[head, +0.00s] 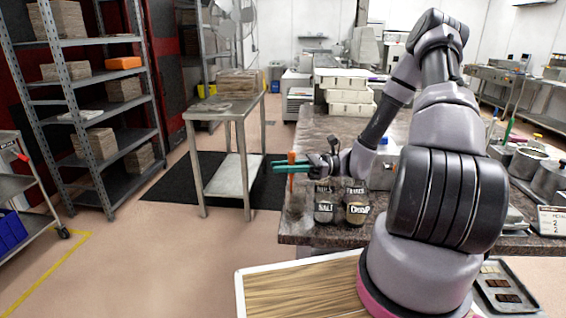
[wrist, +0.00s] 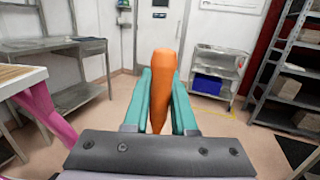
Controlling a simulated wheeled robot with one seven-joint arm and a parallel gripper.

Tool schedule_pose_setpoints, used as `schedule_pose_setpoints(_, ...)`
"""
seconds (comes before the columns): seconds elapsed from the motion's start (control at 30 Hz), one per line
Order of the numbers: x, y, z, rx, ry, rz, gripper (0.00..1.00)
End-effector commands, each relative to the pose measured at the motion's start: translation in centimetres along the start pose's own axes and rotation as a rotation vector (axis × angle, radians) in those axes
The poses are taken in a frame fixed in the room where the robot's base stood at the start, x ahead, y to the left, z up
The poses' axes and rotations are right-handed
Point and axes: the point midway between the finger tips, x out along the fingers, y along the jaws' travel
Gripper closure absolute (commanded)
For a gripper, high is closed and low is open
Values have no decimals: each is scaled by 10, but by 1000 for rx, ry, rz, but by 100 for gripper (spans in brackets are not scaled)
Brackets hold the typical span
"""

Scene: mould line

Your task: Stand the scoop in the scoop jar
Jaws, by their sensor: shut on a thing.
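My gripper (head: 281,166) is shut on an upright orange scoop (head: 291,179), near the left edge of the stone-topped counter. In the wrist view the scoop (wrist: 162,82) stands between the teal fingers. Only a plain, tapering orange part of it shows; a bowl cannot be made out. Dark labelled jars stand on the counter just right of and below the gripper, among them one reading SALT (head: 325,207) and one that seems to read COCOA (head: 356,213). I cannot tell whether any container in view is the scoop jar.
The counter (head: 310,236) holds stacked pale boxes (head: 347,97) at the back. Metal pots (head: 526,163) and upright tools stand at the right. A steel table (head: 226,108) and shelving (head: 95,130) stand left, with open floor between. A wheeled cart (wrist: 215,75) shows in the wrist view.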

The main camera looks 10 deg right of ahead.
Motion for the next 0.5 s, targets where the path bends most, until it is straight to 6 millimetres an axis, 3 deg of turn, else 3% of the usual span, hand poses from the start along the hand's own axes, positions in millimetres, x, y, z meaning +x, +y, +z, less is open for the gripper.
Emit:
schedule_pose_setpoints(0.37,0,0,-2,-1,0,0,100)
schedule_pose_setpoints(0.4,0,0,-2,-1,0,0,68)
schedule_pose_setpoints(0.47,0,0,-2,-1,0,0,45)
schedule_pose_setpoints(0.5,0,0,-2,-1,0,0,40)
